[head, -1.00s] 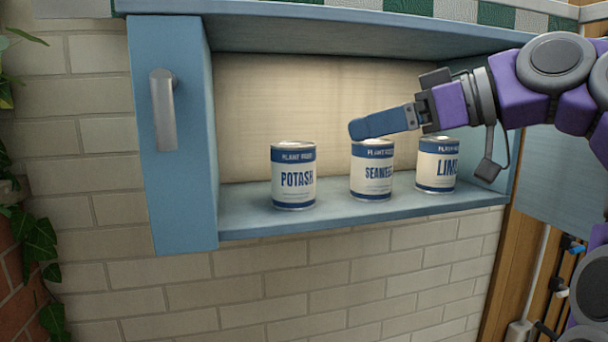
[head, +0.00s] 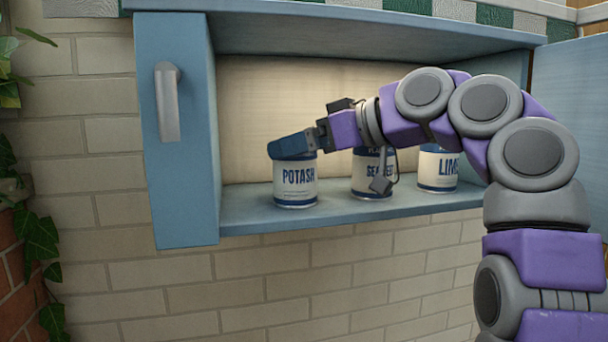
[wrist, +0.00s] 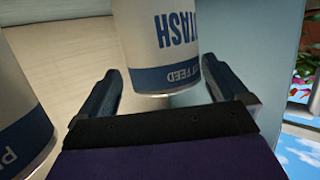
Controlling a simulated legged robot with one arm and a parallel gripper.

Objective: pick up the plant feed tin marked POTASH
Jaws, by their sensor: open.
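The POTASH tin (head: 296,184), white with blue bands, stands upright on the shelf at the left of the cupboard. My gripper (head: 283,146) is at the tin's top, its blue finger covering the upper band in the head view. In the wrist view the tin (wrist: 165,45) appears upside down between the two open fingers of my gripper (wrist: 163,85). A gap shows on each side of it, so the fingers look apart from it.
The SEAWEED tin (head: 371,183) stands to the right, partly behind my wrist parts. A third tin, lettering partly hidden (head: 438,171), stands farther right. The blue cupboard side with its handle (head: 167,101) is on the left. The shelf's front edge (head: 345,218) runs below the tins.

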